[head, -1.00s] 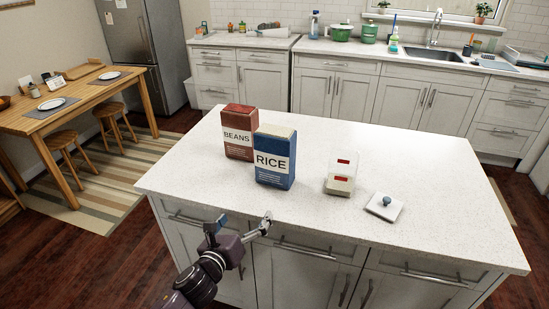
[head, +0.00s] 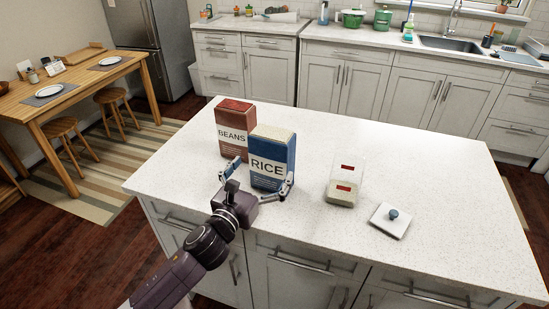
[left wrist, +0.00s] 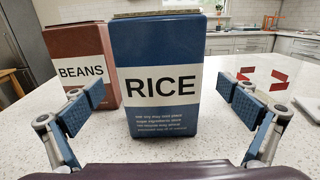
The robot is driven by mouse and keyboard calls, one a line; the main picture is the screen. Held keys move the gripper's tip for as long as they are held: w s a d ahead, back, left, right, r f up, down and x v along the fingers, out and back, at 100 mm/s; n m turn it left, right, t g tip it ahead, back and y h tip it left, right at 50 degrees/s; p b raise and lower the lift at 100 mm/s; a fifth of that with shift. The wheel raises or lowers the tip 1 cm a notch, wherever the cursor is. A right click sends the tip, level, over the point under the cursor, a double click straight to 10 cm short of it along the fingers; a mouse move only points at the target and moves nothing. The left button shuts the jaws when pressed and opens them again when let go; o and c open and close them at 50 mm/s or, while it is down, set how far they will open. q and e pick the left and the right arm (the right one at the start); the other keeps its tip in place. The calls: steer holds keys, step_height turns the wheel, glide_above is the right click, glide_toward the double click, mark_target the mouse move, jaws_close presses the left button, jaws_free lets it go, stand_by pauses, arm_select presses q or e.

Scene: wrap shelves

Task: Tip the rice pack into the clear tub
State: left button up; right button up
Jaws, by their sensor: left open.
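The rice pack (head: 273,155), a blue box with a white RICE label, stands upright on the white island top. It also fills the middle of the left wrist view (left wrist: 160,85). My left gripper (head: 260,177) is open in front of the pack, its fingers spread towards the pack's left and right sides. In the left wrist view the fingers (left wrist: 160,97) show gaps on both sides of the pack. The clear tub (head: 345,182), with red marks and pale contents low inside, stands open to the right. My right gripper is not in view.
The red-brown beans pack (head: 234,125) stands close behind and left of the rice pack.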

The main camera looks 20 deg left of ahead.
arm_select(q)
steer(key=shift+w+d+r+p, duration=0.1)
steer(key=shift+w+p, duration=0.1)
steer(key=shift+w, duration=0.35)
steer(key=shift+w+d+r+p, duration=0.1)
steer(key=shift+w+p, duration=0.1)
steer(key=shift+w, duration=0.35)
steer(key=w, duration=0.3)
steer(key=shift+w+d+f+p, duration=0.1)
steer(key=shift+d+f+p, duration=0.05)
steer(key=shift+f+p, duration=0.15)
steer(key=shift+w, duration=0.25)
steer(key=c, duration=1.5)
steer(key=shift+r, duration=0.15)
steer(key=shift+c, duration=0.9)
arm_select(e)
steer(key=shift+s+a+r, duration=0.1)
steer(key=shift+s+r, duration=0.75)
arm_select(q)
steer(key=shift+r, duration=0.1)
